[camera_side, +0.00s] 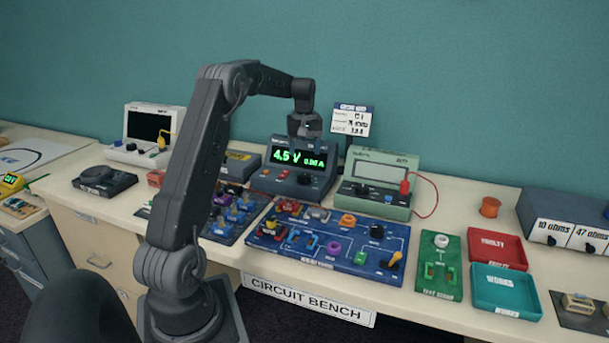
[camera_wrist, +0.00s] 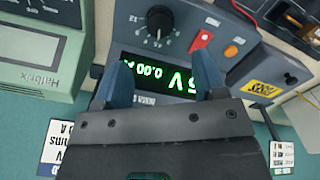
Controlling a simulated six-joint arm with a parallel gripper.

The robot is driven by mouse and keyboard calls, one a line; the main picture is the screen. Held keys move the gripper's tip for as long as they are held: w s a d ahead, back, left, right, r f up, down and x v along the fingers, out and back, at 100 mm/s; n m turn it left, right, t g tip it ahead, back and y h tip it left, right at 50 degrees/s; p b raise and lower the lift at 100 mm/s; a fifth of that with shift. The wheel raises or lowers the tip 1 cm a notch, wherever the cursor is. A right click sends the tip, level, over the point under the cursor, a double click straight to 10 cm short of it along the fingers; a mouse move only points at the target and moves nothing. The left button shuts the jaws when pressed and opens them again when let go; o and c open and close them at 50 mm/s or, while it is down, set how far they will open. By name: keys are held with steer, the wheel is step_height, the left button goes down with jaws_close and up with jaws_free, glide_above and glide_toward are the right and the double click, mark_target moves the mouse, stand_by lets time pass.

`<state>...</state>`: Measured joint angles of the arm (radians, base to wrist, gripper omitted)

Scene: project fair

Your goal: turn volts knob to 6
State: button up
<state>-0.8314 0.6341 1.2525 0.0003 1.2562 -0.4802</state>
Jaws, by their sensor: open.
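The dark blue power supply (camera_side: 272,152) stands at the back of the bench. Its green display (camera_side: 298,158) reads 4.5 V and 0.00 A. The black volts knob (camera_side: 304,178) is low on its front panel; in the wrist view the knob (camera_wrist: 158,20) sits at the top, with scale marks around it. My gripper (camera_side: 306,134) is above the power supply, apart from the knob. In the wrist view, the blue fingertips of my gripper (camera_wrist: 163,70) are spread wide and empty. They frame the display, which shows upside down and partly hidden, with the knob beyond them.
A red switch (camera_wrist: 201,42) and an orange button (camera_wrist: 231,50) sit beside the knob. A pale green meter (camera_side: 378,180) stands close on the right. A small sign (camera_side: 352,120) stands behind. A blue circuit board (camera_side: 330,236) lies in front, and red and teal trays (camera_side: 506,288) sit farther right.

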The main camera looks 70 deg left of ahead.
mark_target(305, 175)
step_height(305, 175, down, 9)
steer(key=shift+r, duration=0.1)
steer(key=shift+c, duration=0.3)
steer(key=c, duration=0.9)
steer(key=shift+o, duration=0.2)
steer(key=shift+m, duration=2.8)
